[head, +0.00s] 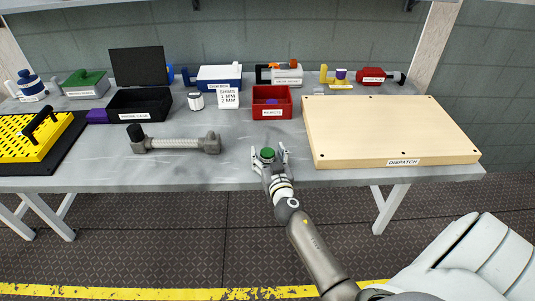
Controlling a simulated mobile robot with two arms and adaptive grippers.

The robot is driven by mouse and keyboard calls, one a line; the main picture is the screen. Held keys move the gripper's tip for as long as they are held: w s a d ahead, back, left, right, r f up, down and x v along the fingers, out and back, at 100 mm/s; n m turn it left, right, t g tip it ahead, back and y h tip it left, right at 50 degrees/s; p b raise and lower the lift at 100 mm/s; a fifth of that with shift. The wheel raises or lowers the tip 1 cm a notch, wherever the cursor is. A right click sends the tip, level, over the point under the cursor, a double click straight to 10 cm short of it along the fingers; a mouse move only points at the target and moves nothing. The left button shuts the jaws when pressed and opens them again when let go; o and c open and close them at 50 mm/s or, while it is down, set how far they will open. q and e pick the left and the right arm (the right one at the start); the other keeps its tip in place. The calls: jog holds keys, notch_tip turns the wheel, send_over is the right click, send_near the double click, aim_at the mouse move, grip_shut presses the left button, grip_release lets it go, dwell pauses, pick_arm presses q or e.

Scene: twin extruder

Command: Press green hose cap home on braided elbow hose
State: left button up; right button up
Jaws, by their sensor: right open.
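The braided elbow hose (182,146) lies on the grey bench, left of centre. It has a ribbed grey body with thicker ends, and a dark upright piece on its left end. The green hose cap (267,154) is near the bench's front edge, right of the hose and apart from it. My right gripper (269,153) is open, its fingers spread on either side of the green cap. I cannot tell whether a finger touches the cap or whether it rests on the bench. My left gripper is out of view.
A pale wooden dispatch board (395,130) lies right of my gripper. A red bin (266,112), a black bin (139,115) and a small white jar (196,101) stand behind. A yellow grid (30,133) is at far left. The bench between hose and cap is clear.

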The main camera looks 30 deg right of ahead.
jog(key=shift+w+d+f, duration=0.1)
jog(key=shift+w+d, duration=0.05)
jog(key=shift+w, duration=0.3)
jog(key=c, duration=1)
jog(key=shift+r+p, duration=0.55)
jog(key=shift+r, duration=0.4)
jog(key=s+a+r, duration=0.2)
jog(key=s+r, duration=0.1)
jog(key=s, duration=0.1)
jog(key=s+a+r, duration=0.2)
jog(key=s+r, duration=0.2)
jog(key=s+a+r+p, duration=0.1)
jog(key=s+a+r, duration=0.1)
jog(key=s+r, duration=0.2)
jog(key=shift+s+r, duration=0.1)
jog(key=shift+s, duration=0.3)
